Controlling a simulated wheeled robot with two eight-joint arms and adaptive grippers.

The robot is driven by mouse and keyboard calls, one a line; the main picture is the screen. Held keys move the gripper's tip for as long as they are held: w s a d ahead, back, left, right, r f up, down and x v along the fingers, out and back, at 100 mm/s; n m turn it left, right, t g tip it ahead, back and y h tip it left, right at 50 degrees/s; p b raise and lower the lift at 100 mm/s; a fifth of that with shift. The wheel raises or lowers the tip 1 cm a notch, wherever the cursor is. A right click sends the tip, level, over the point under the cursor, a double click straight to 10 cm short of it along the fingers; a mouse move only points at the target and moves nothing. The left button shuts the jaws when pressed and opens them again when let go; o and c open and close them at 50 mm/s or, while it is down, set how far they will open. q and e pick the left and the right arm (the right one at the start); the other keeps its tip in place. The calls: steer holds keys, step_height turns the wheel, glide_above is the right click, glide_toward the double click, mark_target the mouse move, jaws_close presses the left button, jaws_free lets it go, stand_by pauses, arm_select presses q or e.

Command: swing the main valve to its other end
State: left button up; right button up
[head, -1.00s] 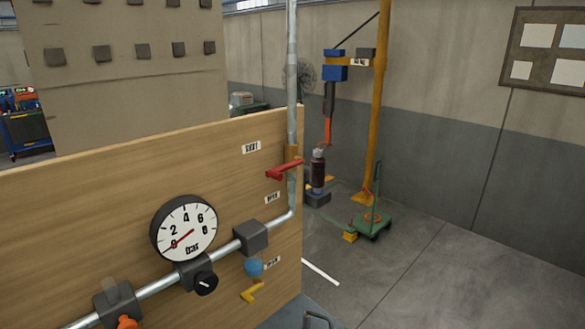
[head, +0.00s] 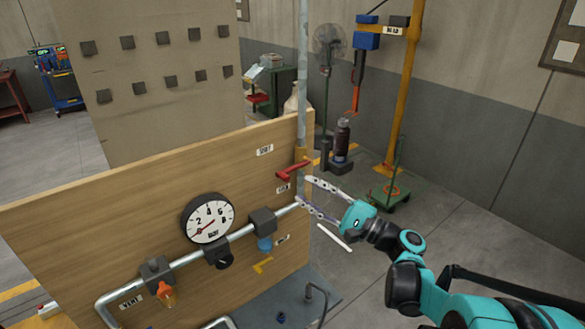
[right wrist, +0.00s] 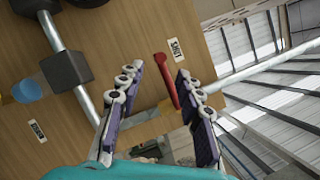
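The main valve's red lever (head: 292,171) sits on a yellow valve body (head: 300,154) on the upright pipe at the board's right edge. It points left, away from the pipe. My right gripper (head: 303,190) is open, just below and right of the lever in the head view. In the right wrist view the red lever (right wrist: 167,80) shows between the spread fingers (right wrist: 158,72), with no clear contact. A label (right wrist: 175,50) reading SHUT is near its tip. My left gripper is not in view.
The round gauge (head: 208,218) has its needle near the low end. A blue handle (head: 265,244), a yellow lever (head: 262,265) and an orange handle (head: 166,293) sit lower along the pipe.

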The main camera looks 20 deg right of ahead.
mark_target(285, 174)
steer(key=x, duration=0.7)
steer(key=shift+w+a+r, duration=0.1)
steer(key=shift+w+a, duration=0.2)
jaws_close()
